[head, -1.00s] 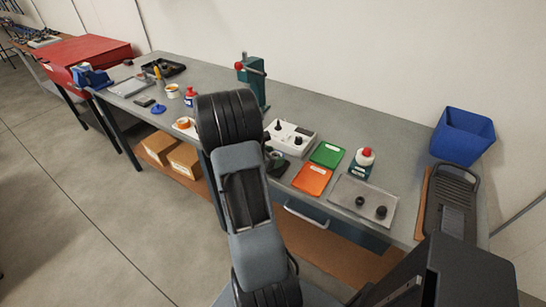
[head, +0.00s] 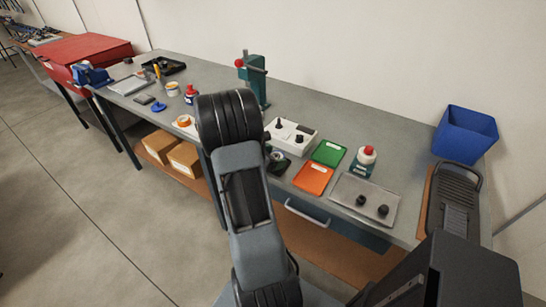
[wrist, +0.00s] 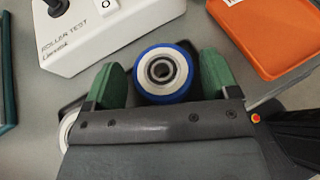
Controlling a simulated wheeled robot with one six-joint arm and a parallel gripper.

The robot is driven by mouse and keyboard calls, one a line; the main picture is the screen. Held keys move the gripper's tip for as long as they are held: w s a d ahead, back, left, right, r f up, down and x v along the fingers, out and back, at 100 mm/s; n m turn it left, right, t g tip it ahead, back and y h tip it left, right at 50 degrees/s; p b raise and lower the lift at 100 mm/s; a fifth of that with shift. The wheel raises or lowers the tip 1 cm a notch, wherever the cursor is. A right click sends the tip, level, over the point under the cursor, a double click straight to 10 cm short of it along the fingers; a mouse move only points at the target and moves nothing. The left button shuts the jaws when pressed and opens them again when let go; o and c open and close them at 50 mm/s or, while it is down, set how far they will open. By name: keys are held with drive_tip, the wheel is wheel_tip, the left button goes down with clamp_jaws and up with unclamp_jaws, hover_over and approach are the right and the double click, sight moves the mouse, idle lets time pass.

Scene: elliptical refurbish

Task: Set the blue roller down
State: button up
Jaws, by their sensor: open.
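The blue roller (wrist: 163,72), a blue-rimmed white wheel with a dark-centred metal hub, faces the wrist camera. It lies between the two green fingers of my gripper (wrist: 162,78). The fingers are spread, with a narrow gap visible at the left finger; contact at the right finger is hard to judge. The roller's underside is hidden, so I cannot tell what it rests on. In the head view my arm hides the roller and fingertips.
The white roller test box (head: 290,136) stands beside the gripper; it also shows in the wrist view (wrist: 95,30). Orange (head: 313,179) and green (head: 328,153) trays, a red-capped bottle (head: 364,161) and a grey tray (head: 364,200) with black knobs lie to the right.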

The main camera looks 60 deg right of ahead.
drive_tip(key=r+v, duration=0.1)
drive_tip(key=v, duration=1.2)
drive_tip(key=s+a+r+m+t+y, duration=0.1)
drive_tip(key=a+r+m+t+y, duration=0.1)
drive_tip(key=a, duration=0.7)
drive_tip(key=a+r+m+t+y, duration=0.2)
drive_tip(key=a+m+t+y, duration=0.2)
drive_tip(key=a, duration=0.5)
drive_tip(key=s+a+r+m+t+y, duration=0.1)
drive_tip(key=a+r+m+t+y, duration=0.1)
drive_tip(key=a+m+y, duration=0.4)
drive_tip(key=a+m+t, duration=0.1)
drive_tip(key=a, duration=0.2)
drive_tip(key=shift+s+a+r, duration=0.3)
drive_tip(key=shift+s+a, duration=0.05)
drive_tip(key=shift+a, duration=0.05)
drive_tip(key=shift+c, duration=0.4)
